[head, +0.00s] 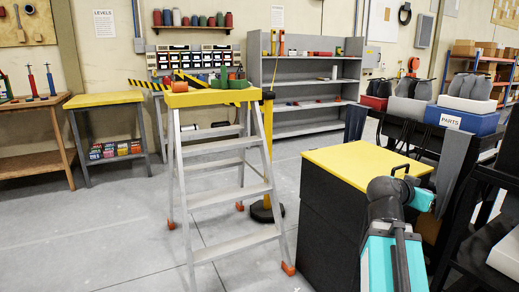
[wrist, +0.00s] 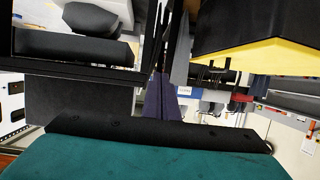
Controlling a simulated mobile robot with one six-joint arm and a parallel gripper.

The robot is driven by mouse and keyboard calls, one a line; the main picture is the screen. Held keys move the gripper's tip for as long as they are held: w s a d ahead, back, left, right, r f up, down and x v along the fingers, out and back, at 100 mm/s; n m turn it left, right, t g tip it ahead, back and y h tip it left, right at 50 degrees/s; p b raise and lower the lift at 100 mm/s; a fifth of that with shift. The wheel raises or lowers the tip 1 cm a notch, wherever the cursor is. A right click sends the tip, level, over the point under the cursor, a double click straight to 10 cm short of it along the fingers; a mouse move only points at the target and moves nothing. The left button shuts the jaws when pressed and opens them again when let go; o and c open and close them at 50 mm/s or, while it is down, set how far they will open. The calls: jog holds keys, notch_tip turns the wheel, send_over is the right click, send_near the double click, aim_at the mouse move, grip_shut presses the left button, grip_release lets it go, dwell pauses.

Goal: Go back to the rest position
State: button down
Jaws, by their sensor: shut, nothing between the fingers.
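My arm rises at the lower right of the head view, with its teal and black end (head: 420,200) beside the yellow-topped dark cabinet (head: 350,165). In the wrist view, the dark front of my gripper (wrist: 160,131) spans the bottom above a teal part. My gripper is shut and empty. Its fingertips are hard to make out. The wrist view looks upside down, with the cabinet's yellow top (wrist: 265,58) at the upper right, apart from my gripper.
A stepladder (head: 225,170) with a yellow top stands left of the cabinet. Grey shelves (head: 310,100) and a yellow-topped bench (head: 105,99) line the wall. A blue PARTS box (head: 465,121) is on the right, behind dark frames. The floor at the left is clear.

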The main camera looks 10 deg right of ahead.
jog(key=w+a+f+n+g+y+p, duration=0.1)
jog(key=w+a+f+n+y+p, duration=0.1)
jog(key=a+f+p, duration=0.7)
jog(key=w+a+f+n+g+y+p, duration=0.1)
jog(key=w+a+f+n+y+p, duration=0.3)
jog(key=f, duration=0.9)
jog(key=s+a+f+n+g+y+p, duration=0.1)
jog(key=s+a+f+g+p, duration=0.3)
jog(key=s+a+f, duration=0.65)
jog(key=s+a+f+n+g+y+p, duration=0.2)
jog(key=s+a+f, duration=0.5)
jog(key=s, duration=0.5)
jog(key=s+a+f+n+g+y+p, duration=0.3)
jog(key=s+a+f+n+y+p, duration=0.1)
jog(key=s+a+f, duration=0.3)
jog(key=shift+s+a+f+p, duration=0.4)
jog(key=shift+s+a, duration=0.95)
jog(key=shift+s, duration=1)
